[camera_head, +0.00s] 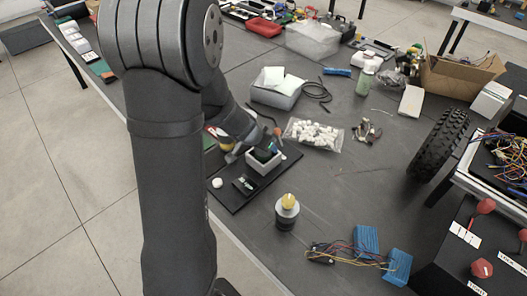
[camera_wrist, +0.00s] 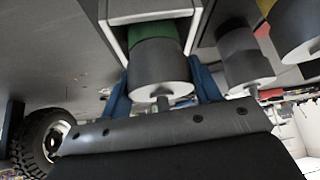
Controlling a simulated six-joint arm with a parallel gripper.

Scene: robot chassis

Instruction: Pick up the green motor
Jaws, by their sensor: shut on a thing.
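The green motor (camera_wrist: 152,47) has a grey cylindrical body with a green band and a thin shaft. In the wrist view it sits between the blue fingers of my gripper (camera_wrist: 162,92), which is shut on it. Its green end is at the opening of a white square box (camera_wrist: 114,12). In the head view the white box (camera_head: 263,164) stands on a dark mat, with my gripper (camera_head: 266,152) at its top. The motor is mostly hidden there by the gripper; I cannot tell how deep it sits in the box.
A yellow-topped motor (camera_head: 287,212) stands to the right of the mat (camera_head: 232,197). Another grey motor (camera_wrist: 243,60) is close beside my fingers in the wrist view.

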